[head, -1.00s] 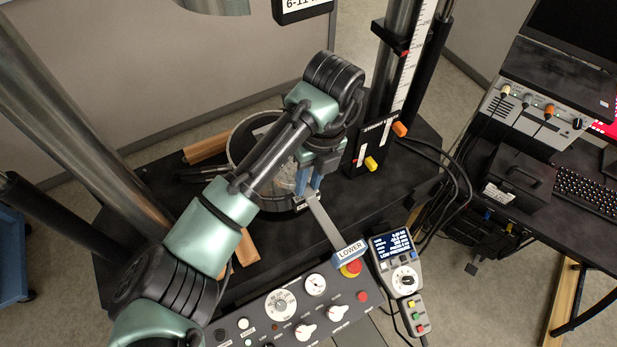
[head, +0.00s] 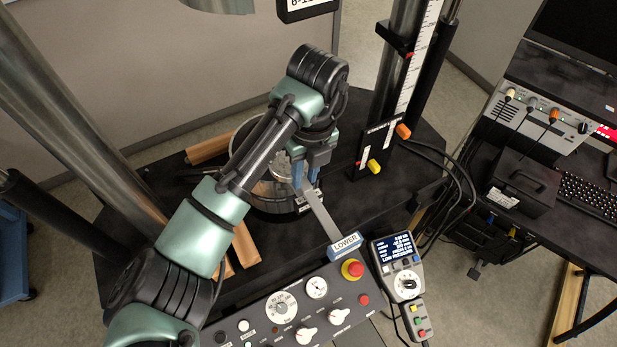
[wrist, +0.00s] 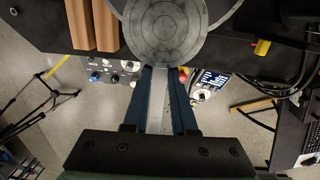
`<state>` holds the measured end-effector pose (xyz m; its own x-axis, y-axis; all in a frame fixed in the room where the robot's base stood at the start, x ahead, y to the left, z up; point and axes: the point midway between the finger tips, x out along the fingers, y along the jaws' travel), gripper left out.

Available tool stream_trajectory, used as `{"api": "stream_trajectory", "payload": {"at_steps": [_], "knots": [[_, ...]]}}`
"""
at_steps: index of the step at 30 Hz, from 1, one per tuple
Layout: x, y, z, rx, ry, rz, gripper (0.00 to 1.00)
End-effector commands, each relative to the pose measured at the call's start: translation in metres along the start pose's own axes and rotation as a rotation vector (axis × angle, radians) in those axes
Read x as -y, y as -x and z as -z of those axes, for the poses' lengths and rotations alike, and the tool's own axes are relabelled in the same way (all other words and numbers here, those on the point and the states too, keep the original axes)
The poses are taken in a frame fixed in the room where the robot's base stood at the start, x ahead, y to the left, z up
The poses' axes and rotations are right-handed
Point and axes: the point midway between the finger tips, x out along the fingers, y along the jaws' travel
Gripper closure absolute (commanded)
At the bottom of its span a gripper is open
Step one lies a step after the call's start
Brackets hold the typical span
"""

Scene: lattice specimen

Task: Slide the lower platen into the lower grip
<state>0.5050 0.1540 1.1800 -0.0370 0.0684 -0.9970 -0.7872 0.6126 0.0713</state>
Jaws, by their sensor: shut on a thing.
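The platen, a grey metal disc with concentric rings (wrist: 165,32), fills the top middle of the wrist view. In the head view a part of it (head: 281,164) shows beside my fingers. My gripper (head: 304,182) has its blue fingers closed at the near rim of the disc; the fingertips also show in the wrist view (wrist: 161,73). The disc appears above the round lower grip (head: 280,206), which stands on the black table. My arm and the disc hide much of the lower grip, and I cannot tell whether they touch.
A metal strip (head: 324,219) runs to the LOWER sign (head: 345,245) by the control panel (head: 290,305). Wooden bars (head: 208,149) lie left of the grip. A black scale stand with a yellow knob (head: 374,167) and columns flank it. A handheld controller (head: 400,268) stands at the right.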

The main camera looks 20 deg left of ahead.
Motion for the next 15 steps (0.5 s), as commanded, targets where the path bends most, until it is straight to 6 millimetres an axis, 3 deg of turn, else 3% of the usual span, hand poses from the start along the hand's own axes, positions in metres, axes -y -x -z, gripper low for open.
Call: {"api": "stream_trajectory", "payload": {"at_steps": [15], "knots": [[0.001, 0.002, -0.016, 0.005, -0.001, 0.003, 1.0]]}}
